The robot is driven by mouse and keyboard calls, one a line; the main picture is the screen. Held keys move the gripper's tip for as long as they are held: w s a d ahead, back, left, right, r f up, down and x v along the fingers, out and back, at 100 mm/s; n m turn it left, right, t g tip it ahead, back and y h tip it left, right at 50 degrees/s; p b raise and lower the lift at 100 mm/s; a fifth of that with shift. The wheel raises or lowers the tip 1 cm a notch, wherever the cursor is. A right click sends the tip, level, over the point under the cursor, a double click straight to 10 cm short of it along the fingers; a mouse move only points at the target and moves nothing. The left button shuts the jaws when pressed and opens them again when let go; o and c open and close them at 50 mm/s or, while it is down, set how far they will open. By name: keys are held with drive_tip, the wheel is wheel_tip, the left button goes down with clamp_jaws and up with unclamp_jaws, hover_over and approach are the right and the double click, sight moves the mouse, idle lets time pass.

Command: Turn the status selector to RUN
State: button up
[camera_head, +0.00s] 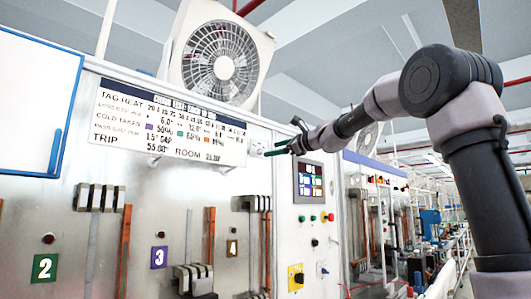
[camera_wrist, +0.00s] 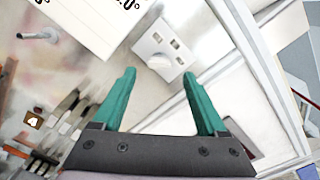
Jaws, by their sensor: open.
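A white plate (camera_wrist: 172,42) with a pale knob (camera_wrist: 160,62) and small labelled windows is on the panel in the wrist view; it looks like the status selector. The label lettering is too small to read, so the knob's setting is unclear. My gripper (camera_wrist: 160,74) has two green fingers spread apart with nothing between them. In the wrist view the knob appears between and beyond the fingertips, with no visible contact. In the head view my gripper (camera_head: 276,148) is raised at the panel, just right of the sign; the selector is hard to make out there.
A printed sign (camera_head: 170,122) hangs left of my gripper. A screen (camera_head: 310,180) with buttons below it is to the lower right. A yellow-plated switch (camera_head: 296,277) is lower down. A fan (camera_head: 222,62) stands above. Breaker blocks (camera_head: 100,198) line the panel.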

sight(265, 150)
drive_tip(key=x, duration=0.4)
drive_tip(key=shift+w+a, duration=0.25)
drive_tip(key=shift+a, duration=0.1)
clamp_jaws()
